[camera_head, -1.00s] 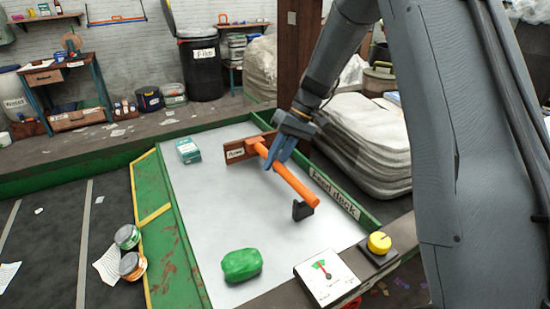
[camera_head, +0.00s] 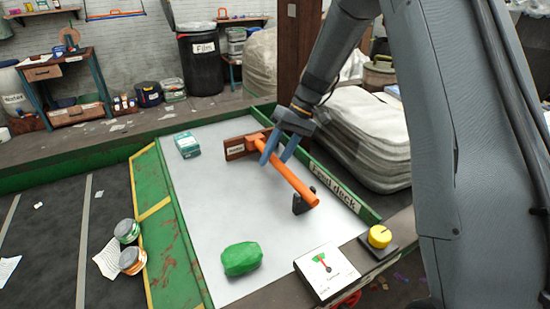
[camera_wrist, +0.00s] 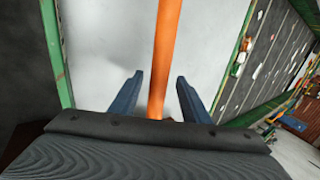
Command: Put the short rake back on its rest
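The short rake (camera_head: 287,178) has an orange handle and lies slanting along the right side of the pale deck. Its upper end meets a brown labelled board (camera_head: 234,148). Its lower end lies at a small black bracket (camera_head: 299,206), which is partly behind the handle. I cannot tell whether the handle touches the bracket. My gripper (camera_head: 279,156) is at the upper part of the handle, its blue fingers spread. In the wrist view my gripper (camera_wrist: 155,85) shows open, with the orange handle (camera_wrist: 165,60) between the fingers and a gap on both sides.
A green lump (camera_head: 241,259) lies at the deck's near end and a teal box (camera_head: 187,146) at its far left. The dark belt (camera_head: 55,225) runs left. The deck's middle is clear.

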